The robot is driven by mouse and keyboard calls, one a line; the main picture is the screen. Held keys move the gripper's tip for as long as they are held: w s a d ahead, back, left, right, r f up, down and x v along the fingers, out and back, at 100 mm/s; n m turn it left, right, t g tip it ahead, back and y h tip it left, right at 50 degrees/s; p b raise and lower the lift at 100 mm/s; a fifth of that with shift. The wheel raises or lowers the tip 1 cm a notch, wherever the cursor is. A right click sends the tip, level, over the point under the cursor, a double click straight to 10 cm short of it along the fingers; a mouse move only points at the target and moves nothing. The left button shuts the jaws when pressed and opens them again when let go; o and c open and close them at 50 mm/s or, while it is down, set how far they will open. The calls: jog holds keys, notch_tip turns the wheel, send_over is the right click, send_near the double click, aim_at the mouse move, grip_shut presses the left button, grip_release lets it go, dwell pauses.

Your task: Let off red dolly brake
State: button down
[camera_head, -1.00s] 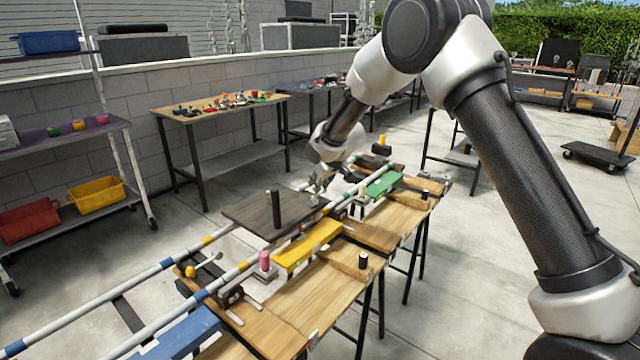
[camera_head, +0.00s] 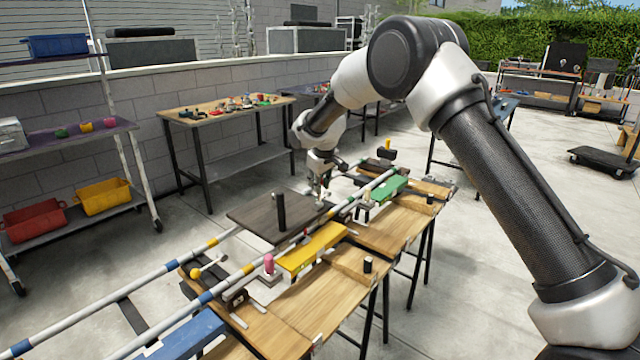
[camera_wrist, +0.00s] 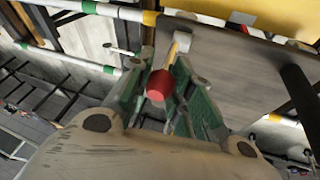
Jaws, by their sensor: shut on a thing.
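In the wrist view a red knob (camera_wrist: 160,86) on a short pale yellow lever (camera_wrist: 178,47) sits between the fingers of my gripper (camera_wrist: 166,72), which is shut on it. In the head view my gripper (camera_head: 322,193) is small and points down at the right end of the dark deck (camera_head: 252,221). The knob between the fingers is too small to make out there.
A black post (camera_head: 280,212) stands up from the deck. Striped rails (camera_head: 218,287) run along the wooden benches. A yellow bar (camera_head: 312,250), a pink knob (camera_head: 268,263), a yellow knob (camera_head: 195,272) and a green bar (camera_head: 392,187) are close by. A side table (camera_head: 225,112) stands behind.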

jog(key=c, duration=1.2)
grip_release()
jog(key=v, duration=1.2)
